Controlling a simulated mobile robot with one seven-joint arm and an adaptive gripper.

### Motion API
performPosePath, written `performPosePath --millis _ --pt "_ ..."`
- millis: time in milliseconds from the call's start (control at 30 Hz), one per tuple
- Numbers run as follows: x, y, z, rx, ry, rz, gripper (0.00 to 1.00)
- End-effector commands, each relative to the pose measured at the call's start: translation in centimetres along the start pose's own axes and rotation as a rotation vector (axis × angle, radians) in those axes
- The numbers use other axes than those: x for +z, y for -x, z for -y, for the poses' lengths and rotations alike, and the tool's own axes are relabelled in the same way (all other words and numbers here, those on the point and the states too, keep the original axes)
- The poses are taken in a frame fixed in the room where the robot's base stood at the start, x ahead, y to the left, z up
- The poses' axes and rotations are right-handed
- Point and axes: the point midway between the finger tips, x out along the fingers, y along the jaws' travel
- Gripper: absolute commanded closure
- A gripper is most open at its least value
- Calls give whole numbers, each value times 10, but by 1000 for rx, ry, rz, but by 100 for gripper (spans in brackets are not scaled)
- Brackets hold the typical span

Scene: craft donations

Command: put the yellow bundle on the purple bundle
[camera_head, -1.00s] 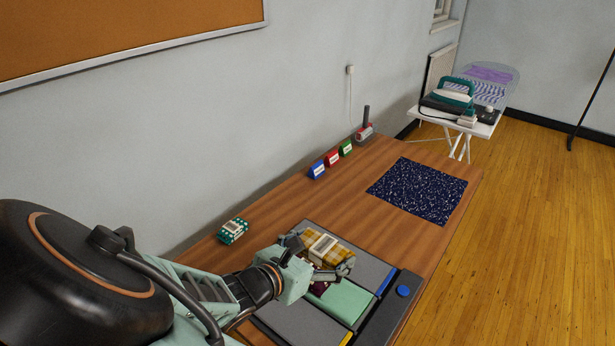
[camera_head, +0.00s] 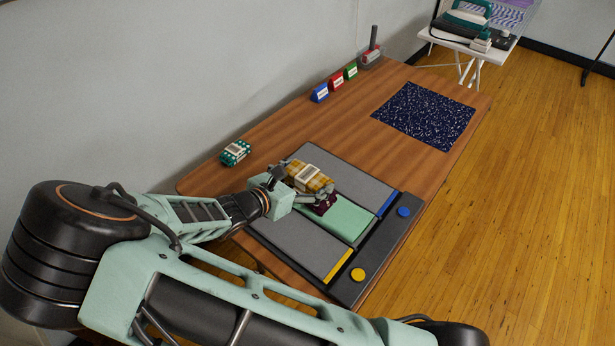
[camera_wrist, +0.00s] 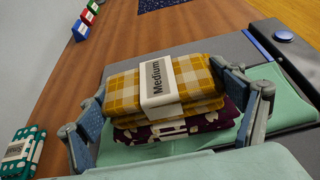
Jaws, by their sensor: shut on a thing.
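The yellow bundle (camera_head: 309,177) is a folded yellow-and-white checked cloth with a pale band, which reads "Medium" in the wrist view (camera_wrist: 122,92). My gripper (camera_head: 293,187) is shut on it, with a finger at each side in the wrist view (camera_wrist: 168,112). The purple bundle (camera_head: 322,206) is dark purple with pale spots and a pale band. In the wrist view it shows directly under the yellow bundle (camera_wrist: 207,119), on the green strip. The two look stacked or nearly touching; I cannot tell if any gap is left.
The grey board has a green strip (camera_head: 340,217), a blue button (camera_head: 404,212) and a yellow button (camera_head: 358,274). A teal spotted bundle (camera_head: 235,153) lies to the left. Blue, red and green blocks (camera_head: 336,81) stand along the wall. A dark speckled mat (camera_head: 424,115) lies at the far right.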

Motion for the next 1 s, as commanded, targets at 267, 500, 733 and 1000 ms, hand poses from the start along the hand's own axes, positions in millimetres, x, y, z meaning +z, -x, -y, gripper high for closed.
performPosePath --millis 267,500,733,1000 --pt "-1 -1 0 0 -1 0 39" --pt "-1 0 0 0 -1 0 0" --pt "1 1 0 1 -2 -1 0" --pt "0 45 -2 5 -3 -4 0"
